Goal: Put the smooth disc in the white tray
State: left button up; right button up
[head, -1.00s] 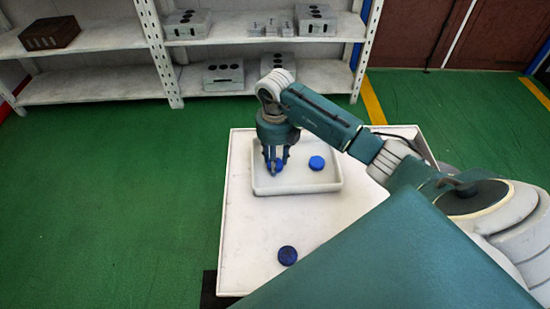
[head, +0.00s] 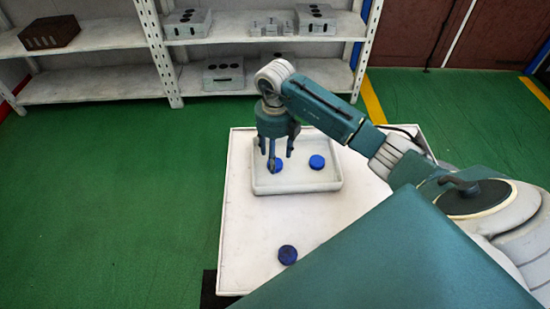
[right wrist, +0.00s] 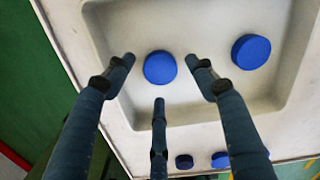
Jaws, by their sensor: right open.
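The white tray (head: 330,186) lies on the white table, with two smooth-looking blue discs in it. The left disc (head: 278,165) is on the tray floor under my right gripper (head: 277,157). The other disc (head: 317,162) lies to its right, clear of the fingers. In the right wrist view, my right gripper (right wrist: 160,75) is open, its three fingers spread around the left disc (right wrist: 160,67) with visible gaps. The second disc (right wrist: 251,52) is by the tray wall. My left gripper is out of view.
A darker blue disc (head: 287,255) lies on the bare table (head: 245,225) in front of the tray. Several blue discs, partly covered by a finger, show at the bottom of the right wrist view. Shelves (head: 110,90) with grey blocks stand behind, across green floor.

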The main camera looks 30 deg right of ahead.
notch_tip(320, 180, up, 10)
jog(key=b, duration=0.1)
